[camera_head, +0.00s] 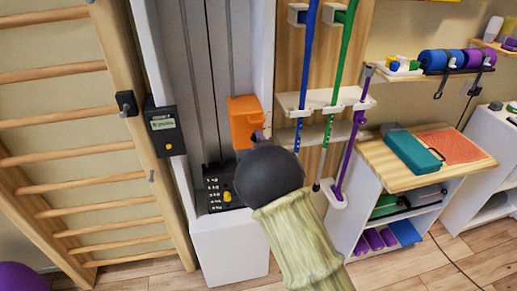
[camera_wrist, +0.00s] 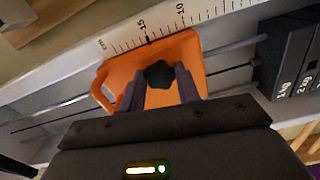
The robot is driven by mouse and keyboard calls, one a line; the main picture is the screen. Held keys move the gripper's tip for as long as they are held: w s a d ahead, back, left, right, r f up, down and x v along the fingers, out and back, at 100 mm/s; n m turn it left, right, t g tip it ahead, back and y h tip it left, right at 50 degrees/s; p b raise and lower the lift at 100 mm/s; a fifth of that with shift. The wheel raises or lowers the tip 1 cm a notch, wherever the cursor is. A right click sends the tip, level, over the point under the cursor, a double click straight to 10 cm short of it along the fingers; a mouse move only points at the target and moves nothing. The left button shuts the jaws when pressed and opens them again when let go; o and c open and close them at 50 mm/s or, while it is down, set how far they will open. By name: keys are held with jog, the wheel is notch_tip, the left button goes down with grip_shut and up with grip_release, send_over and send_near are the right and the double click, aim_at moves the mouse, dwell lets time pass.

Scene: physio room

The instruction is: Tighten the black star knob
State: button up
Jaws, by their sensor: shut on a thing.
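The black star knob (camera_wrist: 159,73) sits on the face of an orange carriage (camera_wrist: 190,55) in the wrist view. My gripper (camera_wrist: 160,86) has one dark finger on each side of the knob and is shut on it. In the head view the orange carriage (camera_head: 243,108) is on the grey vertical rails of the white column. My gripper (camera_head: 259,136) reaches its lower right side there, mostly hidden behind my dark round wrist. The knob is hidden in the head view.
A scale strip (camera_wrist: 190,22) with numbers runs along the carriage. Black weight plates (camera_wrist: 290,58) marked in kg sit beside the rails. Wooden wall bars (camera_head: 60,123) and a black display box (camera_head: 164,128) stand left. Coloured poles hang in a rack (camera_head: 325,98) close on the right.

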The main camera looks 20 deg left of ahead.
jog(key=m+b, duration=0.9)
jog(key=m, duration=0.2)
jog(key=m+b, duration=0.9)
jog(key=m, duration=0.3)
jog(key=m+b, duration=0.9)
jog(key=m, duration=0.2)
jog(key=shift+s+a+f+m, duration=0.2)
jog(key=shift+a+f+m, duration=0.05)
jog(key=shift+m, duration=0.05)
jog(key=m+b, duration=0.4)
jog(key=m, duration=0.2)
jog(key=shift+r+b, duration=0.2)
jog(key=shift+b, duration=0.1)
jog(key=shift+r+m+b, duration=0.15)
jog(key=shift+m+b, duration=0.4)
jog(key=shift+m, duration=0.65)
jog(key=shift+r+m+b, duration=0.1)
jog(key=shift+m+b, duration=0.45)
jog(key=shift+m, duration=0.65)
jog(key=shift+r, duration=0.1)
jog(key=o, duration=1)
jog(key=shift+c, duration=0.2)
